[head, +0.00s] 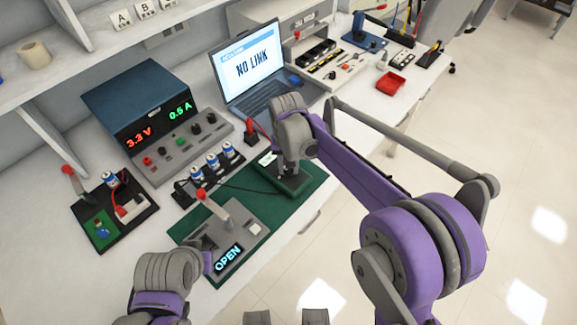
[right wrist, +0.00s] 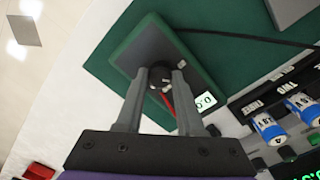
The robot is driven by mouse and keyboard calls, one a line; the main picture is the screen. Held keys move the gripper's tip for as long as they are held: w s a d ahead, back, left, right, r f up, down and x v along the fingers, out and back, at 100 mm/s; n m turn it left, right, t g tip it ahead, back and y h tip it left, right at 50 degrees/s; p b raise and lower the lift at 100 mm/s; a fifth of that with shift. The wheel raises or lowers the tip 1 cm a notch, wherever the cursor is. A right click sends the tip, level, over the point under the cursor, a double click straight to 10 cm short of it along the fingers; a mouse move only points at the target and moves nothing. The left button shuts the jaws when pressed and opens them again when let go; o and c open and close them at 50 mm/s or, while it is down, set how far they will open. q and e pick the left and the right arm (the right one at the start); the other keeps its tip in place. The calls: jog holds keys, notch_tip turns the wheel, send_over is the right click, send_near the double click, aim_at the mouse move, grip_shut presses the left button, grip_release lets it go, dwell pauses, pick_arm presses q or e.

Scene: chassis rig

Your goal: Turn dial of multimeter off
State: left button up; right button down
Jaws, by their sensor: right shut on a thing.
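The multimeter (head: 297,186) is a dark grey meter in a green case, lying on the green mat (head: 318,172) at the right of the bench. In the right wrist view the multimeter (right wrist: 150,42) shows a black round dial (right wrist: 160,76) and a small lit display (right wrist: 205,101) that seems to read 0.0. My right gripper (head: 284,172) points down over the meter. In the right wrist view its fingertips (right wrist: 161,73) are closed on the dial from both sides. My left arm shows at the lower left, near the OPEN box; its fingers are hidden.
A grey box with a lit OPEN display (head: 228,258) and red-tipped lever stands left of the meter. Several batteries (head: 212,162), a power supply (head: 140,105) and a laptop (head: 255,65) reading NO LINK stand behind. A dark cable runs to the meter.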

aim_at(288, 170)
pick_arm(q)
jog(key=shift+f, duration=0.2)
pick_arm(e)
jog(key=n, duration=0.7)
dwell(0.4)
jog(key=c, duration=0.5)
grip_release()
pick_arm(q)
jog(key=shift+r+p, duration=0.35)
jog(key=shift+r, duration=0.2)
pick_arm(e)
notch_tip(288, 170, up, 11)
jog(key=shift+s+a+f, duration=0.1)
